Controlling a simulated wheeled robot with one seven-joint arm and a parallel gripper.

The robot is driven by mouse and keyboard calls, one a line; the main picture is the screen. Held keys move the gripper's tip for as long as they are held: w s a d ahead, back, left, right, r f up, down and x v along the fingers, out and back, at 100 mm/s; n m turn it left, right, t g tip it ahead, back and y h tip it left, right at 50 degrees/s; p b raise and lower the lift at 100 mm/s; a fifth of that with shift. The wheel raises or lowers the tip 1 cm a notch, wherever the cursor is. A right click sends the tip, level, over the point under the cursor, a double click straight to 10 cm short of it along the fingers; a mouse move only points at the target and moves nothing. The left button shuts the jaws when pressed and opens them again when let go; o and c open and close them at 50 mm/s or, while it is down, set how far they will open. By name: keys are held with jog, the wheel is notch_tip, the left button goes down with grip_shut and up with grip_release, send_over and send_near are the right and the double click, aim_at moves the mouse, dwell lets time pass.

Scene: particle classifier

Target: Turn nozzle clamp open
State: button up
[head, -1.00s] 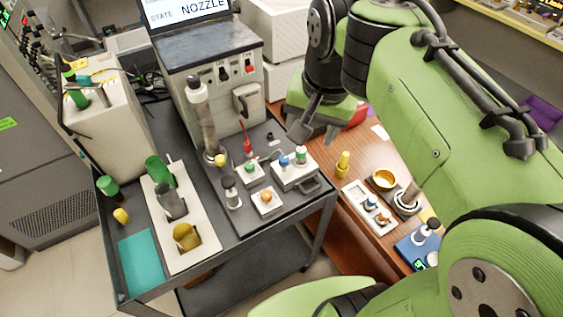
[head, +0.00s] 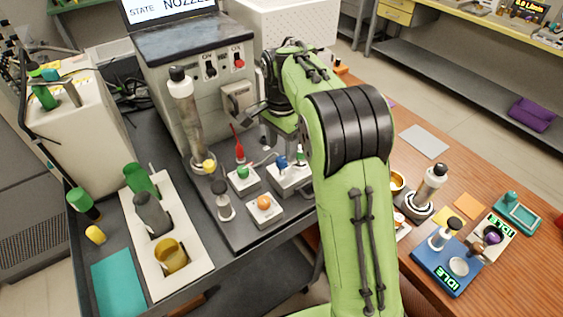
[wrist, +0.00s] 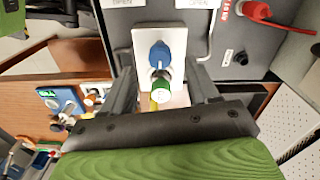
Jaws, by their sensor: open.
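The machine (head: 165,60) has a screen reading "STATE NOZZLE", partly cut off. A grey handle-like part (head: 238,100) sits on its front at the right. No part is legibly marked as the nozzle clamp, so I cannot tell which it is. My gripper (head: 256,112) is open beside the grey part in the head view; contact cannot be made out. Nothing is held.
A clear upright column (head: 187,120) stands left of my gripper. A red piece (head: 238,145), a green-knobbed block (head: 243,175) and an orange-knobbed block (head: 264,206) sit on the cart top. A white holder (head: 185,265) carries bottles at left. A wooden table (head: 510,265) stands right.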

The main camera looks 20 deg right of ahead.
aim_at(281, 159)
notch_tip(281, 159, down, 4)
jog(key=shift+f+b, duration=0.1)
jog(key=shift+b, duration=0.4)
jog(key=c, duration=1)
jog(key=shift+c, duration=0.2)
